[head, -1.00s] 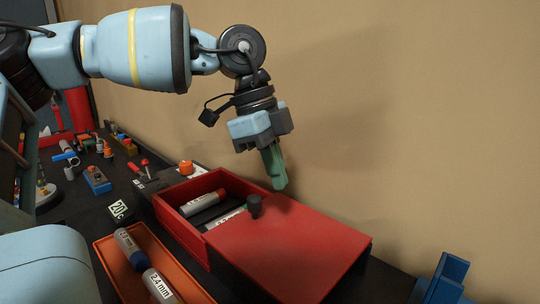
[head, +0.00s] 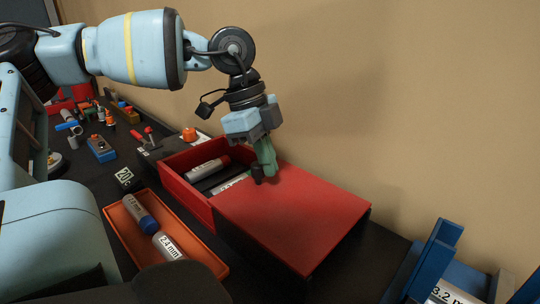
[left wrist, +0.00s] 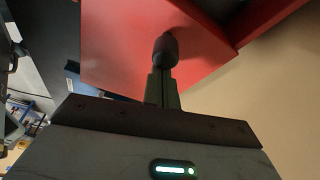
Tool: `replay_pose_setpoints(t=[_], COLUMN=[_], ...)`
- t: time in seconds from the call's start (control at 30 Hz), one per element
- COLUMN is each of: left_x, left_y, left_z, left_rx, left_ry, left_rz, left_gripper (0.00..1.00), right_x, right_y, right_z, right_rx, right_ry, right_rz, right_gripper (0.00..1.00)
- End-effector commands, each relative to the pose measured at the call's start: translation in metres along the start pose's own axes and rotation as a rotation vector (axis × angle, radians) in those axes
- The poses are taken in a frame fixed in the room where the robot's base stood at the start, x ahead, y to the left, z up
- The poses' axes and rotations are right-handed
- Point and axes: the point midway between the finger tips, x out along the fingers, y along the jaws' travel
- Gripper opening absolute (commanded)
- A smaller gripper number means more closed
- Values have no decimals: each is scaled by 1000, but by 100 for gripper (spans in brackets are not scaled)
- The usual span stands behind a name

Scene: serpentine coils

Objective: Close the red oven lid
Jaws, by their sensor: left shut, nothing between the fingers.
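The red oven (head: 180,193) stands on the dark bench along the wall, an open-topped red box at its left end. Its flat red lid (head: 300,212) covers the right part, leaving the left part open with labelled cylinders inside. A dark knob (head: 257,173) stands on the lid near its left edge. My left gripper (head: 266,172), with green fingers, is shut and empty, pointing down right beside the knob. In the left wrist view the knob (left wrist: 165,48) is just beyond the fingertips (left wrist: 162,75); I cannot tell whether they touch. My right gripper is not in view.
An orange tray (head: 112,222) with labelled cylinders lies in front of the oven. A blue holder (head: 436,258) stands at the lower right. Small tools and a blue box (head: 101,149) are on the bench at left. The wall is close behind the oven.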

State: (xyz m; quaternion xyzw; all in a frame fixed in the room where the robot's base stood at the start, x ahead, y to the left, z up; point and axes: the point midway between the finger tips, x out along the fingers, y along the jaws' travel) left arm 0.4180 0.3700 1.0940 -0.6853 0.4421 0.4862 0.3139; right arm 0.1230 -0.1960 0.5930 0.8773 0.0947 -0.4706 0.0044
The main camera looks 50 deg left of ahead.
Motion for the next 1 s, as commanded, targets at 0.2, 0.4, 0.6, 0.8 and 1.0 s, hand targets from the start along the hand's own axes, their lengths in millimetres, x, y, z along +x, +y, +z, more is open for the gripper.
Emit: replay_pose_setpoints(t=[0.2,0.4,0.6,0.8,1.0], left_x=[-3,-15,-35,-50,-59], left_y=[-2,-10,-26,-44,-57], left_z=[4,28,75,126,165], left_rx=[0,-3,-4,-4,-5], left_ry=[2,5,6,2,0], left_rz=[-2,-6,-10,-8,-2], left_gripper=[0,0,0,0,0], right_x=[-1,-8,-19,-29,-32], right_y=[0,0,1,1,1], right_z=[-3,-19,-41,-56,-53], right_rx=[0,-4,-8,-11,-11], right_ry=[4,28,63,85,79], right_rz=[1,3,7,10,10], right_gripper=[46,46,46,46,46])
